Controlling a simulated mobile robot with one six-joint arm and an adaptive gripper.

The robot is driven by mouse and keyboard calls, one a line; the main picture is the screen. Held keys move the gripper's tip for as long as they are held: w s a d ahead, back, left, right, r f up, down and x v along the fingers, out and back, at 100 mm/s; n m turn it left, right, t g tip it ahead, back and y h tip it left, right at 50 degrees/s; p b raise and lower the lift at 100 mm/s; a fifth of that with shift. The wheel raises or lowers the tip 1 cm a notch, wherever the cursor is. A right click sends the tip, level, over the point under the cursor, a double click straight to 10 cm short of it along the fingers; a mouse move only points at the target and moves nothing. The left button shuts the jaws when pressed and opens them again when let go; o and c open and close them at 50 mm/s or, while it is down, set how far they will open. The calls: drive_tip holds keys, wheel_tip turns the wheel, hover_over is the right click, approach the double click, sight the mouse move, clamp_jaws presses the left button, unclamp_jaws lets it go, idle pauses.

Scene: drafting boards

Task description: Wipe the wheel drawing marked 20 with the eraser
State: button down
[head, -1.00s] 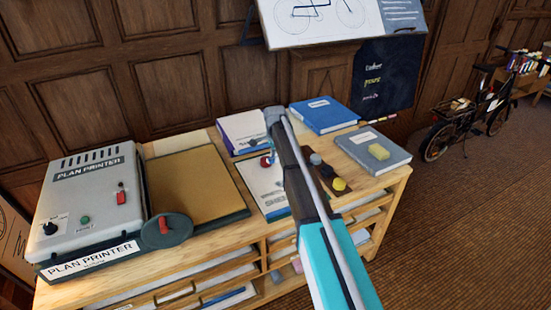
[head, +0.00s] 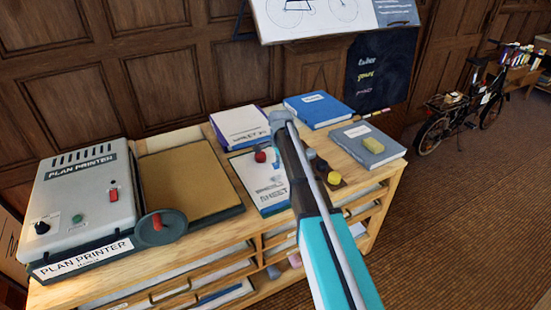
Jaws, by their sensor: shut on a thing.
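My arm reaches up the middle of the head view, but my gripper does not show; it is out of sight beyond the arm's grey upper end. I cannot see what it holds. A drawing board (head: 345,28) at the top edge carries a line drawing of a bicycle with two wheels, cut off by the frame. No mark 20 can be read. A white printed sheet (head: 265,192) lies partly behind my arm.
The grey plan printer (head: 85,198) stands at the left of the wooden cabinet (head: 210,240). A blue book (head: 318,110) and a white book (head: 238,126) lie at the back. A red knob (head: 260,155) stands near the sheet. A bicycle (head: 465,112) stands on open floor at right.

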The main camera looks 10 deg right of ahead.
drive_tip(key=shift+s+d, duration=0.15)
drive_tip(key=shift+s, duration=0.2)
drive_tip(key=shift+f, duration=0.2)
